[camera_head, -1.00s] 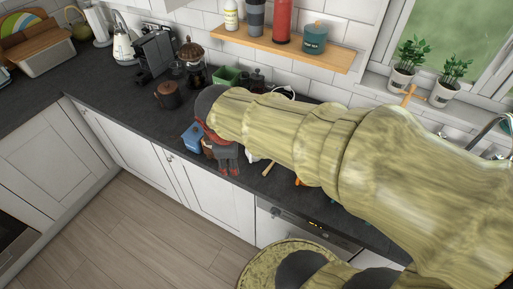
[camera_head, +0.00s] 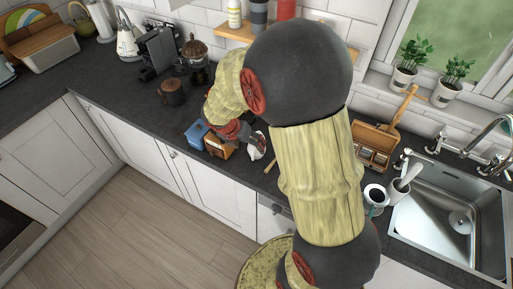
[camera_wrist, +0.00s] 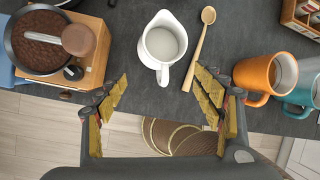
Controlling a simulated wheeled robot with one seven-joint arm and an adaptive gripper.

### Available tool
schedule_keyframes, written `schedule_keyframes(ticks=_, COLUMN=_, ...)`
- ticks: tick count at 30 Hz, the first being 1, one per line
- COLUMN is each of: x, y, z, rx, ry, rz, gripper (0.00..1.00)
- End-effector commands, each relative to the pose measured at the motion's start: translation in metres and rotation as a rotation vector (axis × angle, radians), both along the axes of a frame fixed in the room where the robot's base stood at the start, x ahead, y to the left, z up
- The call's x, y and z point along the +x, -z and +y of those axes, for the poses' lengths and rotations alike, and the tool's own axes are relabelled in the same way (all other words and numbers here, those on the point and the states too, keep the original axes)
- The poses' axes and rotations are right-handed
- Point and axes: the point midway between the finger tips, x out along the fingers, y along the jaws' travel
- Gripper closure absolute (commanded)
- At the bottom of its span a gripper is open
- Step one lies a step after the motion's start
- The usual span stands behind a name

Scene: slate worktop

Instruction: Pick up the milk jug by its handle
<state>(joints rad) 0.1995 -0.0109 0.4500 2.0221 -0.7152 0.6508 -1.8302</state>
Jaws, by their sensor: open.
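The white milk jug (camera_wrist: 162,42) stands upright on the dark worktop at the top centre of the wrist view. It holds some pale milk, and its handle (camera_wrist: 163,74) points down the picture, towards my gripper. My gripper (camera_wrist: 160,92) is open and empty, its fingers spread to the left and right just below the handle, not touching the jug. In the head view the jug (camera_head: 257,146) is a small white shape beside my gripper (camera_head: 243,137), partly hidden by it.
A wooden coffee grinder (camera_wrist: 92,57) with beans stands left of the jug. A wooden spoon (camera_wrist: 199,46) lies close on the right, then an orange mug (camera_wrist: 262,76) and a teal mug (camera_wrist: 306,88). The worktop's front edge runs below the jug. A sink (camera_head: 450,220) is far right.

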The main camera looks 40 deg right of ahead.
Motion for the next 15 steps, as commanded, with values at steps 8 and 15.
schedule_keyframes(ticks=8, x=-0.002, y=0.031, z=-0.015, rx=0.001, ry=0.004, rz=0.001, gripper=0.32)
schedule_keyframes(ticks=15, x=0.000, y=0.046, z=-0.022, rx=0.001, ry=0.002, rz=0.000, gripper=0.32)
